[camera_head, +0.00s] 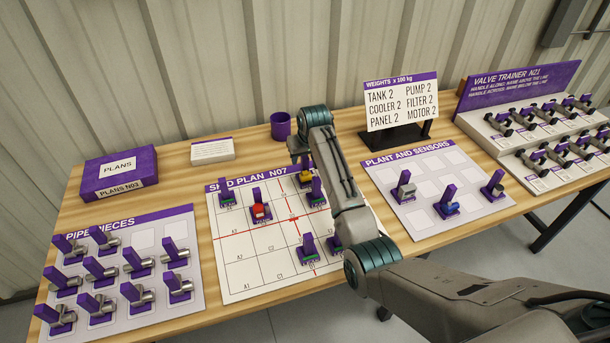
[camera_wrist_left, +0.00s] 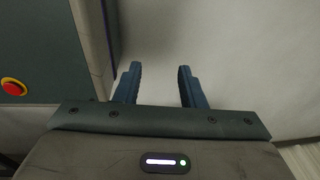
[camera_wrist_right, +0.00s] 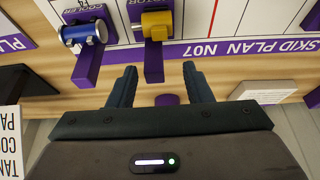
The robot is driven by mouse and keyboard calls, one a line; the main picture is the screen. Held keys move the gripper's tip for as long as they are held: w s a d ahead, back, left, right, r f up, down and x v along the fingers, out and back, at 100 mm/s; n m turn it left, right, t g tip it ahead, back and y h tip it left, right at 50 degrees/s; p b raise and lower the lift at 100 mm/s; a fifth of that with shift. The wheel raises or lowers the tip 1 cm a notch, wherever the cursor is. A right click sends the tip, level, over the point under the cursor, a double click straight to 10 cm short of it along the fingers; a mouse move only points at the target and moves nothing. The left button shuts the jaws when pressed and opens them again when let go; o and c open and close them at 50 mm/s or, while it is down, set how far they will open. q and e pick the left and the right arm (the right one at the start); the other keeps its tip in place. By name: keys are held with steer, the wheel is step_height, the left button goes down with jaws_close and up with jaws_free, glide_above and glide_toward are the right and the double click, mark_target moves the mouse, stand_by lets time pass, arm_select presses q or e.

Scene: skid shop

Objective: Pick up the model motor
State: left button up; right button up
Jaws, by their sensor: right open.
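The model motor is a yellow block with a purple upright tab, on the skid plan board. In the head view the motor (camera_head: 306,176) is partly hidden by my right arm. In the right wrist view the motor (camera_wrist_right: 157,25) sits at the top centre beside a printed "MOTOR" label. My right gripper (camera_wrist_right: 160,69) is open and empty. The motor's purple tab shows between its fingertips, nearer the left finger; I cannot tell the remaining depth gap. My left gripper (camera_wrist_left: 157,68) is open and empty, away from the table and out of the head view.
A blue-and-white piece (camera_wrist_right: 83,33) with its own tab stands left of the motor in the right wrist view. A red piece (camera_head: 260,211) stands on the skid plan (camera_head: 240,250). A purple cup (camera_head: 281,125) and weights sign (camera_head: 401,104) stand behind.

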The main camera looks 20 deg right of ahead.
mark_target(305, 163)
steer(key=x, duration=0.1)
steer(key=p+x, duration=0.1)
steer(key=x, duration=0.2)
steer(key=shift+d, duration=0.35)
steer(key=shift+w+f, duration=0.15)
steer(key=shift+f, duration=0.25)
arm_select(q)
steer(key=shift+s+d+r, duration=0.15)
steer(key=shift+s+r, duration=0.05)
steer(key=shift+r, duration=0.2)
steer(key=shift+s+d+r, duration=0.1)
steer(key=shift+s+r, duration=0.1)
steer(key=shift+r, duration=0.2)
arm_select(e)
jaws_close()
